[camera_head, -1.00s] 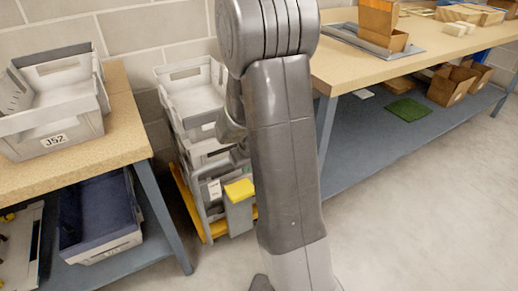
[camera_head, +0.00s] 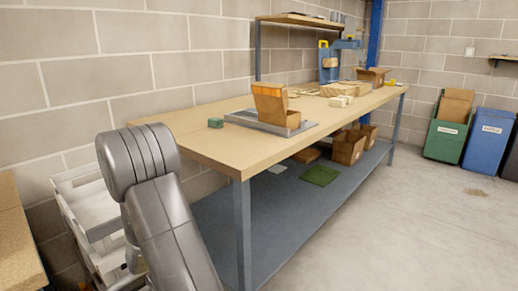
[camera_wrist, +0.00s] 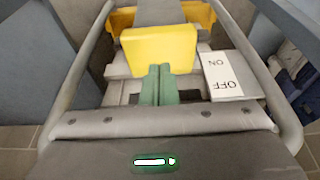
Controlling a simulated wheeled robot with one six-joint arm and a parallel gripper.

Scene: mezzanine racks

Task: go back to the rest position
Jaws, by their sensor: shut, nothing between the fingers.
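My gripper (camera_wrist: 157,82) shows in the wrist view, its two green fingers shut together with nothing between them. Beyond the fingertips is a yellow block (camera_wrist: 158,48); I cannot tell whether they touch it. A white label with ON and OFF (camera_wrist: 222,75), seen upside down, is right of the fingers. In the head view my grey arm rises at the lower left and my gripper is out of the picture.
Stacked grey crates (camera_head: 84,208) stand left of my arm. A long workbench (camera_head: 205,135) bears a metal tray, boxes and a small green block (camera_head: 215,123). Open floor (camera_head: 400,230) lies to the right, with green (camera_head: 446,138) and blue (camera_head: 482,140) bins beyond.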

